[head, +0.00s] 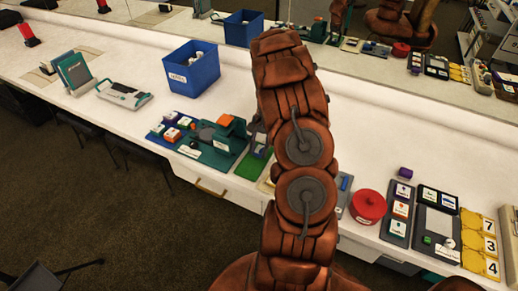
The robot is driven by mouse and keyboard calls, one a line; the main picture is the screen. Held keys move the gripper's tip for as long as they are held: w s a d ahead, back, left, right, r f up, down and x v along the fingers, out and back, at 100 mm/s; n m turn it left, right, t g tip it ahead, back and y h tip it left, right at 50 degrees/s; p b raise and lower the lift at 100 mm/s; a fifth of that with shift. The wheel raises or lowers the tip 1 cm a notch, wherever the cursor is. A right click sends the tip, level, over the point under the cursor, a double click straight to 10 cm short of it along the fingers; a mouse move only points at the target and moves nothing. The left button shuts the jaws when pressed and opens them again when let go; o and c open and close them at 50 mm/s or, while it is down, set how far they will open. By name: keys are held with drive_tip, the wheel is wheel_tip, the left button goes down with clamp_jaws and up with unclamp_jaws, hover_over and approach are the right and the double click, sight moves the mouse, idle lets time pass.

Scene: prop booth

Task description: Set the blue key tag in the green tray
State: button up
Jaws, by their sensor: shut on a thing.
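A flat green piece (252,167), which looks like the green tray, lies near the front edge of the counter just left of my arm. My arm rises through the middle of the head view and may cover part of it. I cannot make out the blue key tag for certain. A small blue item (345,183) shows just right of my arm, too small to identify. My gripper is not visible; the arm's far end hides that area.
A blue bin (192,68) stands at the back left. A teal board (215,149) with labelled blocks lies left of the green piece. A red round container (368,206), a purple block (405,172) and yellow number tags (473,224) are on the right. A mirror runs behind.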

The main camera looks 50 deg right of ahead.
drive_tip(key=shift+a, duration=0.1)
idle(0.3)
drive_tip(key=o, duration=1.2)
drive_tip(key=shift+c, duration=0.2)
drive_tip(key=shift+r, duration=0.1)
drive_tip(key=v, duration=1.2)
